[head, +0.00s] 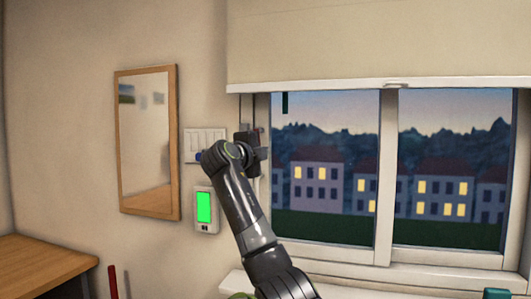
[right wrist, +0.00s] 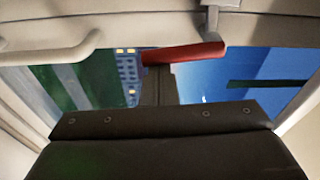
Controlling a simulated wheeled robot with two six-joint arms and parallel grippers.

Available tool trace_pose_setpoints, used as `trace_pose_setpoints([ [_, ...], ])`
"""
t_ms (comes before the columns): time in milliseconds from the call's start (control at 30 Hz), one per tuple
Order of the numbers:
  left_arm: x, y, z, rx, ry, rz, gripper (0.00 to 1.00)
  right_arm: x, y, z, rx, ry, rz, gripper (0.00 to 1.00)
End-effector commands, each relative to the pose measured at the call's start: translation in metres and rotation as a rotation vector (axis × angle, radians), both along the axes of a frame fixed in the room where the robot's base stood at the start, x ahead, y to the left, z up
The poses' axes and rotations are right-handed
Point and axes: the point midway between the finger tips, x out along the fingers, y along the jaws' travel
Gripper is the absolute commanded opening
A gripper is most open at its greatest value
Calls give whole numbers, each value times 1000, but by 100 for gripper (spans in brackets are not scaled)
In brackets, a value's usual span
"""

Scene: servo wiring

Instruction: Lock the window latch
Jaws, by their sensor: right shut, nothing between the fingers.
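The window latch shows in the right wrist view as a red handle (right wrist: 187,53) on a grey mount (right wrist: 211,20) at the top of the pale frame. It lies nearly level in that view. My right gripper (right wrist: 158,82) is shut and empty, its narrow dark tips just below the red handle's left half. I cannot tell if they touch it. In the head view my right gripper (head: 258,148) is at the left edge of the window (head: 384,180) and the red handle cannot be made out there. My left gripper is in neither view.
A pale curved handle (right wrist: 55,50) is on the frame in the right wrist view. A lowered blind (head: 375,40) covers the window's top. Left of the arm are a switch panel (head: 204,138), a green-screened wall unit (head: 204,208), a mirror (head: 146,140) and a wooden desktop (head: 40,264).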

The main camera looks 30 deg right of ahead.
Motion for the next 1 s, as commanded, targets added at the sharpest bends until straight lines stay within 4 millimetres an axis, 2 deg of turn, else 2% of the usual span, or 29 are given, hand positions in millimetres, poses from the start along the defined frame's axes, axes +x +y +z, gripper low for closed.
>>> trace_pose_setpoints([
  [800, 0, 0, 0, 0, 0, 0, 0, 5, 4, -2, -6, 7, 0, 0],
  [1000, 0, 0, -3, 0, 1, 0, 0, 3, -2, -4, -7, 7, 0, 0],
])
